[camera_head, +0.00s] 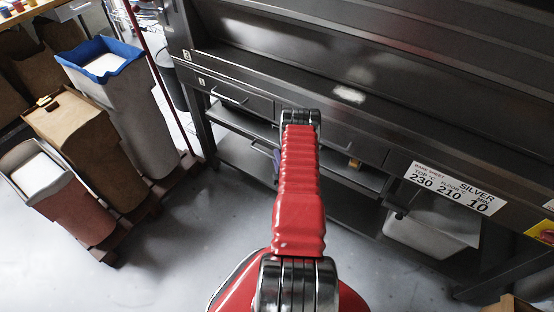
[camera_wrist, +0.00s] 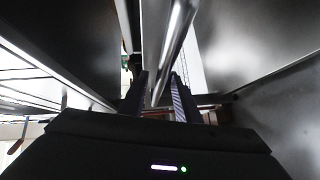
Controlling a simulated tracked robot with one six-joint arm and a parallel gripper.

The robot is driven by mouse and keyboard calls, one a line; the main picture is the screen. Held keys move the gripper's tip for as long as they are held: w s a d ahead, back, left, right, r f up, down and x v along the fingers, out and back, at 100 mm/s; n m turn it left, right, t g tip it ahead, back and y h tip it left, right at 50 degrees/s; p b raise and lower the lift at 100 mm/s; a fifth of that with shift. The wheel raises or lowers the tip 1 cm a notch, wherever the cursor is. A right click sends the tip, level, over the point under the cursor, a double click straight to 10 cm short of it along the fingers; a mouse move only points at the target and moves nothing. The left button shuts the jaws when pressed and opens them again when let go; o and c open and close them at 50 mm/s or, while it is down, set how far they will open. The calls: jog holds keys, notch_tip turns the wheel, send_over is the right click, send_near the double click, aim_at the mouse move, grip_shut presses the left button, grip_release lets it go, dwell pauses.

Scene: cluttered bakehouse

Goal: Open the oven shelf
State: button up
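A long dark metal oven front (camera_head: 400,60) fills the upper right of the head view. A long ledge with small labels runs along it, with a drawer front and a bar handle (camera_head: 229,97) below at the left. I cannot tell which part is the oven shelf. My red arm reaches toward this front and hides my gripper in the head view. In the wrist view my gripper (camera_wrist: 160,88) has its two dark fingers apart. A shiny metal bar (camera_wrist: 176,45) runs down between them, with some gap visible. Whether a finger touches it is unclear.
Several bins with liners, one a grey bin with a blue rim (camera_head: 135,105), stand on the left. A pale container (camera_head: 430,235) sits under the right part, below a white bake sheet sign (camera_head: 455,188). Grey floor (camera_head: 190,250) is clear between.

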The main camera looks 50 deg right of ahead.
grip_shut()
dwell(0.4)
jog(key=shift+f, duration=0.1)
